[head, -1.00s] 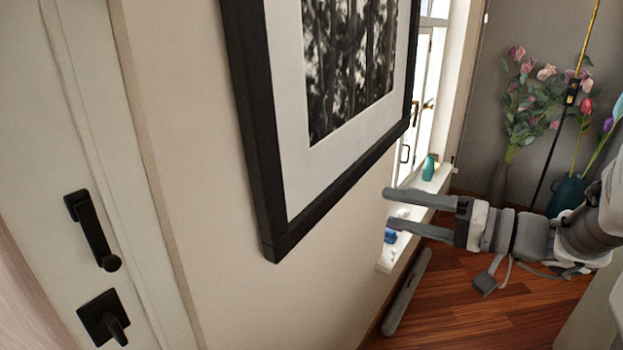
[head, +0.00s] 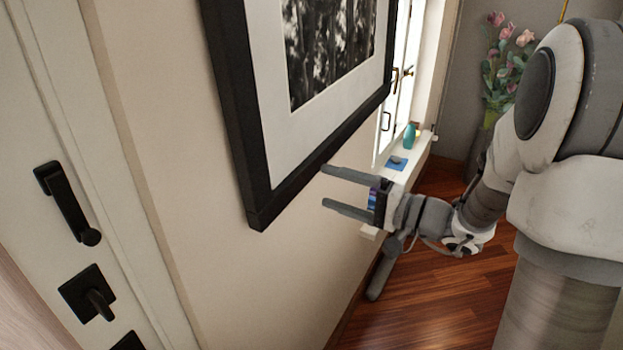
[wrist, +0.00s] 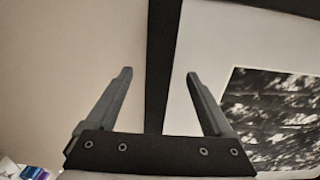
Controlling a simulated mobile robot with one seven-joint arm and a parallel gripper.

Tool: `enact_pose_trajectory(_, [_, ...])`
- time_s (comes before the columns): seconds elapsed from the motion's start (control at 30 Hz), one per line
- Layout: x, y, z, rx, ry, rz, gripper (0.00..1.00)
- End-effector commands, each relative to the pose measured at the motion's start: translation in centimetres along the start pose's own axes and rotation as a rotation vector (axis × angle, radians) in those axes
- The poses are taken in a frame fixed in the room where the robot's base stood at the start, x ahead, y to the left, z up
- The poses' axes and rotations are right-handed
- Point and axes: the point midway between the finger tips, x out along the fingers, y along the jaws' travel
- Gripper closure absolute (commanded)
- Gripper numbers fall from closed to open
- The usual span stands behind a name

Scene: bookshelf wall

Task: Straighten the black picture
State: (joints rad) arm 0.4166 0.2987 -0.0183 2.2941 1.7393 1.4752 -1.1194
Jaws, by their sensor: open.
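The black picture (head: 236,110) hangs on the wall in the head view, with a black frame, a white mat and a dark tree print. It looks tilted, but the camera is tilted too, so I cannot tell by how much. Its top is out of view. My gripper (head: 324,187) is open and empty near the frame's lower edge. In the wrist view, the frame's black bar (wrist: 161,65) runs between my two fingers (wrist: 158,73). I cannot tell whether either finger touches it.
A window sill (head: 411,160) with a teal bottle (head: 409,136) and small items lies beyond my gripper. A white door (head: 45,130) with black handles is at left. Flowers (head: 505,65) stand at the back. The wooden floor (head: 435,300) looks clear below.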

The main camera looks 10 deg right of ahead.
Motion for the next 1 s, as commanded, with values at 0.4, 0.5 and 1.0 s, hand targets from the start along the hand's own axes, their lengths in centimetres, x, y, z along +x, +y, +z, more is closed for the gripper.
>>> enact_pose_trajectory(0.4, [5.2, 0.0, 0.0, 0.0, 0.0, 0.001, 0.14])
enact_pose_trajectory(0.5, [5.3, 0.1, 0.0, 0.0, 0.001, 0.001, 0.14])
enact_pose_trajectory(1.0, [5.3, 0.0, 0.0, 0.0, 0.001, 0.001, 0.7])
